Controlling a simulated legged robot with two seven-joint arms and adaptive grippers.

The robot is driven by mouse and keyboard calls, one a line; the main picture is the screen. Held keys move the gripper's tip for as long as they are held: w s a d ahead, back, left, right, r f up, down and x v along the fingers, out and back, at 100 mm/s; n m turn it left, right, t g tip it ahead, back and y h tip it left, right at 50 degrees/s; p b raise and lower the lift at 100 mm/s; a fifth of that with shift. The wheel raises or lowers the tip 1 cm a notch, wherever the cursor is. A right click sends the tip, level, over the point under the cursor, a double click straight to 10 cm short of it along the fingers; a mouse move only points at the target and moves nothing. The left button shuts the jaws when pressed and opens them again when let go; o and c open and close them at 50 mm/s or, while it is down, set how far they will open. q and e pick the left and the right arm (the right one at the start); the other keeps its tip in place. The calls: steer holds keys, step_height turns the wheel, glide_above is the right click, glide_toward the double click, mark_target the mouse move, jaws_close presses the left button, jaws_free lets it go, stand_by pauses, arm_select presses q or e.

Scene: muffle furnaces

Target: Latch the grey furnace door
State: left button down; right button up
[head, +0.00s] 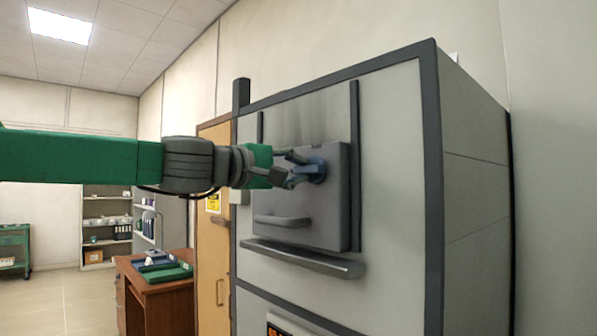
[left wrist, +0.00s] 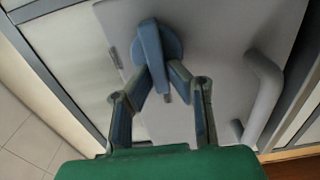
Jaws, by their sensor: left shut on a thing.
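The grey furnace door (head: 325,215) sits flat against the front of the furnace, between two dark vertical rails. A blue latch handle (head: 316,170) with a round base is on the upper part of the door. In the left wrist view, the latch handle (left wrist: 151,50) is a blue bar on a round blue disc. My left gripper (head: 296,172) is at the latch, and in the wrist view its fingertips (left wrist: 165,80) are shut on the lower end of the bar. My right gripper is not in view.
A grey bar handle (head: 282,221) sticks out low on the door, and a metal ledge (head: 302,260) juts out below it. A brown desk (head: 158,290) with green and dark items stands behind at the left. A wooden door (head: 213,265) is beside the furnace.

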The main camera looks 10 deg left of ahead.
arm_select(q)
steer(key=c, duration=1.5)
jaws_free()
steer(key=shift+w+a+f, duration=0.15)
steer(key=shift+f, duration=0.05)
steer(key=shift+c, duration=0.2)
steer(key=shift+w, duration=0.1)
steer(key=shift+a, duration=0.1)
steer(key=shift+s+a+r, duration=0.1)
steer(key=shift+s+a, duration=0.2)
steer(key=shift+s, duration=0.2)
steer(key=v, duration=1.1)
steer(key=shift+f, duration=0.2)
steer(key=shift+w, duration=0.15)
